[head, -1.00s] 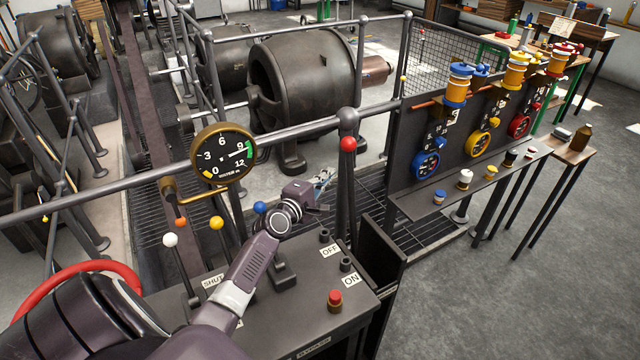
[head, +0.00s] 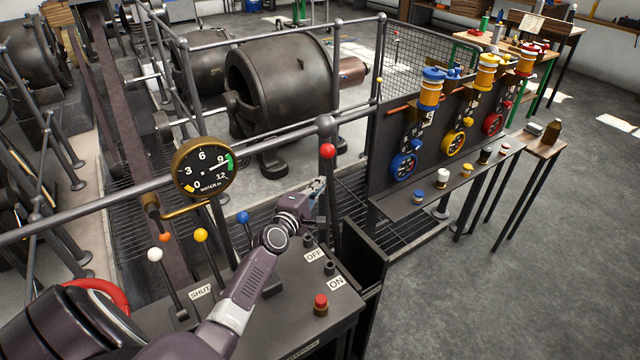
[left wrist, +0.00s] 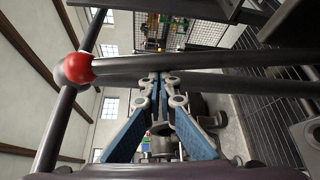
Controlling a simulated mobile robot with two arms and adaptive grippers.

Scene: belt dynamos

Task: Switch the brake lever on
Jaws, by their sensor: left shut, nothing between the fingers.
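A tall dark lever with a red ball knob (head: 327,151) stands behind the console, close to the railing post. No lever carries a readable brake label. The OFF plate (head: 315,256) and ON plate (head: 336,283) lie on the console top just in front of this lever. My left gripper (head: 318,186) is shut and empty, just below and slightly left of the red knob in the head view. In the left wrist view the red knob (left wrist: 75,68) is at the upper left, apart from the closed blue-padded fingers (left wrist: 161,80). Contact with the lever shaft cannot be told. My right gripper is out of view.
White (head: 155,254), yellow (head: 201,235) and blue (head: 243,217) knobbed levers rise left of my arm. A red button (head: 320,304) is at the console's front right. Open floor lies to the right.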

